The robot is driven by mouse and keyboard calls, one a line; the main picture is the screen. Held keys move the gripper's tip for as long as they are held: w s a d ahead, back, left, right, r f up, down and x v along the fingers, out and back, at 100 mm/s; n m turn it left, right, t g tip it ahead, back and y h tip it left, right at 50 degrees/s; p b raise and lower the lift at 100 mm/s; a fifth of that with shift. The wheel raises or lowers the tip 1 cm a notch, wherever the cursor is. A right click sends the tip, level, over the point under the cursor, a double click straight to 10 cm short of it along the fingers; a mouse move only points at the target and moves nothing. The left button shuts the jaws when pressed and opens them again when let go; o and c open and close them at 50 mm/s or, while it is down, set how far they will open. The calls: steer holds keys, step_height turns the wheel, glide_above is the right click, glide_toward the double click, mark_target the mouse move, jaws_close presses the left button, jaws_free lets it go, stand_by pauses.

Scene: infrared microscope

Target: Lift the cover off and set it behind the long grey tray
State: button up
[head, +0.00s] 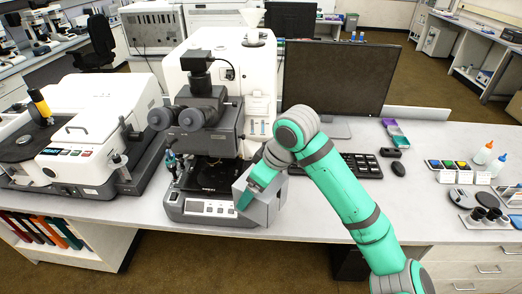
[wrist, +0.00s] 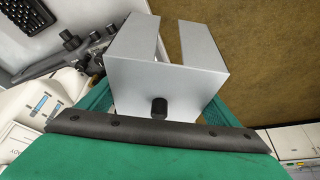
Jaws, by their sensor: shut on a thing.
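The cover (head: 268,207) is a light grey, open-sided box at the front right of the microscope (head: 208,130). In the wrist view the cover (wrist: 185,78) shows two flat walls with a gap between them and a black knob (wrist: 159,108) on the near face. My gripper (head: 252,190) has its green fingers at the cover and is shut on it; the exact contact is partly hidden. A grey tray (head: 468,223) with dark round pieces lies at the right of the bench; I cannot tell if it is the long grey tray.
A monitor (head: 340,78), keyboard (head: 362,166) and mouse (head: 398,169) stand right of the microscope. Coloured blocks (head: 461,164) and small bottles (head: 484,153) are farther right. A large white instrument (head: 100,125) is on the left.

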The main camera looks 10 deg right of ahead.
steer(key=s+a+f+m, duration=0.1)
steer(key=f, duration=0.6)
steer(key=s+a+f+m, duration=0.1)
steer(key=f, duration=0.7)
steer(key=s+a+f+m+h, duration=0.1)
steer(key=s+f, duration=0.1)
steer(key=f, duration=0.6)
steer(key=shift+a+f+m+t, duration=0.2)
steer(key=shift+a+m+t, duration=0.05)
steer(key=shift+m+t, duration=0.05)
steer(key=s+a+f+m, duration=0.1)
steer(key=s+a+f, duration=0.1)
steer(key=f, duration=0.9)
steer(key=s+a+f+m+h, duration=0.1)
steer(key=s+a+f+m, duration=0.1)
steer(key=f, duration=1)
steer(key=s+a+f+m+h, duration=0.1)
steer(key=s+a+f+m, duration=0.1)
steer(key=f, duration=1)
steer(key=shift+s+a+t, duration=0.3)
steer(key=shift+s+a, duration=0.25)
steer(key=shift+a, duration=0.1)
steer(key=shift+w+r, duration=0.1)
